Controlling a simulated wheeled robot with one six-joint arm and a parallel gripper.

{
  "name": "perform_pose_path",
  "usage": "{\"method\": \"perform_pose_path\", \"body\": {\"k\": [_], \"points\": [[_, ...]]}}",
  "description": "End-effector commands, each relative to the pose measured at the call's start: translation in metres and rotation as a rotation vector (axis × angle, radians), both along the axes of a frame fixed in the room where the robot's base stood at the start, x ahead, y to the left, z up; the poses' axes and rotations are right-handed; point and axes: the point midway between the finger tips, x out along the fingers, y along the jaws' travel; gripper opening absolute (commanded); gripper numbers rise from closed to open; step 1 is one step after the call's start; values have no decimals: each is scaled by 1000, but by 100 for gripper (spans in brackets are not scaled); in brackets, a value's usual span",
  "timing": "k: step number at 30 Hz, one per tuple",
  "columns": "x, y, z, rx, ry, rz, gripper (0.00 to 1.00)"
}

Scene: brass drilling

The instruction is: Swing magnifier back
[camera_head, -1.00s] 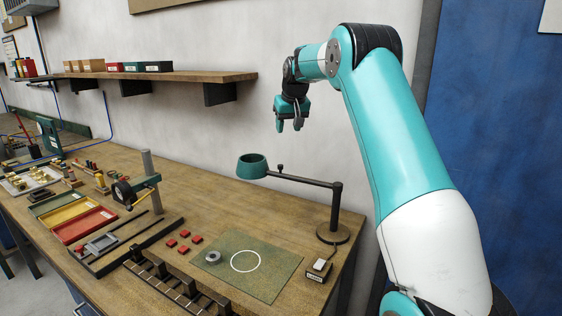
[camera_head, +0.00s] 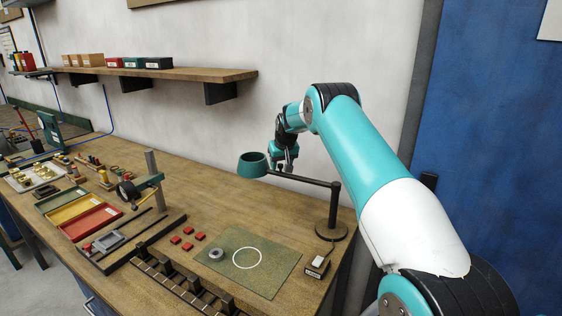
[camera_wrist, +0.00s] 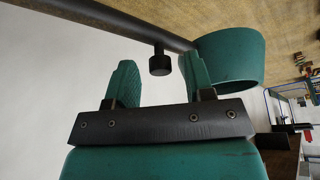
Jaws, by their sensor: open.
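The magnifier has a teal round head (camera_head: 252,165) on a dark horizontal arm (camera_head: 303,180), held by a post (camera_head: 334,206) on a round base (camera_head: 331,232) at the bench's right end. A small black knob stands up from the arm near the head; my gripper partly covers that area in the head view. In the wrist view the black knob (camera_wrist: 160,62) lies ahead of the gap between my open fingers (camera_wrist: 156,85), with the teal head (camera_wrist: 232,58) to the right. Nothing is held.
A green mat (camera_head: 262,278) with a white circle and a grey ring (camera_head: 217,254) lies in front of the magnifier. Red blocks (camera_head: 187,239) and a drill-like stand (camera_head: 152,180) are further left. A wooden shelf (camera_head: 190,77) with boxes hangs on the wall above.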

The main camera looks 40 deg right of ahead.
Motion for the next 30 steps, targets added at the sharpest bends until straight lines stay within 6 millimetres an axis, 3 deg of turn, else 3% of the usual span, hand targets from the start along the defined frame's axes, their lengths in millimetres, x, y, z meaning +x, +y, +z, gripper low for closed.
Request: {"method": "perform_pose_path", "body": {"k": [6,13,29,30], "points": [[0,0,0,0,-1,0,48],[0,0,0,0,0,0,0],[0,-18,1,-2,-3,-89,0],[0,-18,1,-3,-4,-89,25]]}}
